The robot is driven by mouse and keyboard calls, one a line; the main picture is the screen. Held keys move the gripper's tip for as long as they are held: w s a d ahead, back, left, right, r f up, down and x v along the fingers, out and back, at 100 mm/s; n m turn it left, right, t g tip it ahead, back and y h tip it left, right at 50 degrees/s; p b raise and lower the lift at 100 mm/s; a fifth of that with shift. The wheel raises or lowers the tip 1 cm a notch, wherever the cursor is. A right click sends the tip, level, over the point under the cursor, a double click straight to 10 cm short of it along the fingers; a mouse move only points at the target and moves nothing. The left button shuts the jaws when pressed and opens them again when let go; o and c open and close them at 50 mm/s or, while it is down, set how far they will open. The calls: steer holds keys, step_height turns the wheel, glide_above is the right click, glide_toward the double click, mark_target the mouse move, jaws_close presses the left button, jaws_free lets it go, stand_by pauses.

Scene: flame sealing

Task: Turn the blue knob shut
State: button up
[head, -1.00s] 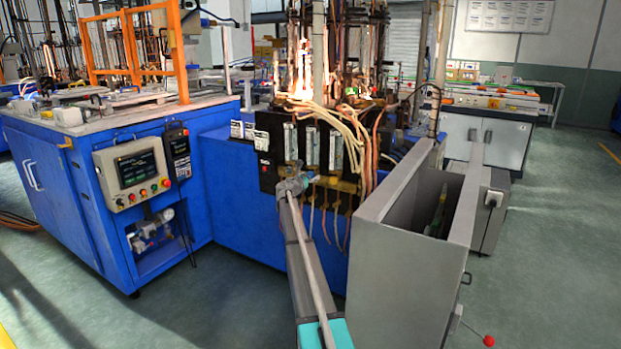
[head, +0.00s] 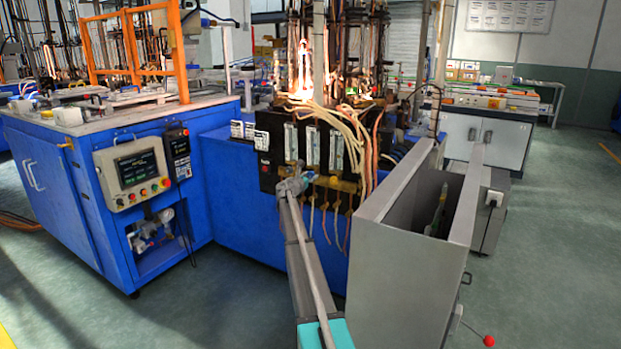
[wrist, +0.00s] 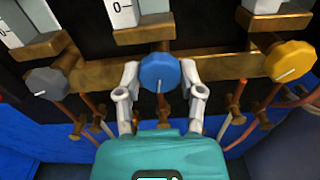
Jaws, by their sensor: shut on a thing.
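The blue knob (wrist: 160,71) sits at the middle of the brass manifold in the wrist view, its white mark pointing down. My gripper (wrist: 160,76) has one finger on each side of it and is shut on it. In the head view my gripper (head: 293,184) is at the front of the black flowmeter panel (head: 264,150), with the blue knob (head: 309,177) just at its tip and partly hidden.
A grey knob (wrist: 47,82) is left of the blue one and a yellow knob (wrist: 290,61) right. Copper pipes hang below. A grey open-topped box (head: 400,270) stands close right of my arm. A burner flame (head: 305,62) glows above the panel.

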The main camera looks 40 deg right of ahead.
steer(key=m, duration=0.9)
steer(key=shift+w+m, duration=0.1)
steer(key=shift+m, duration=0.3)
steer(key=m, duration=0.4)
steer(key=shift+r, duration=0.1)
steer(key=m, duration=0.5)
steer(key=o, duration=1.2)
steer(key=shift+c, duration=0.2)
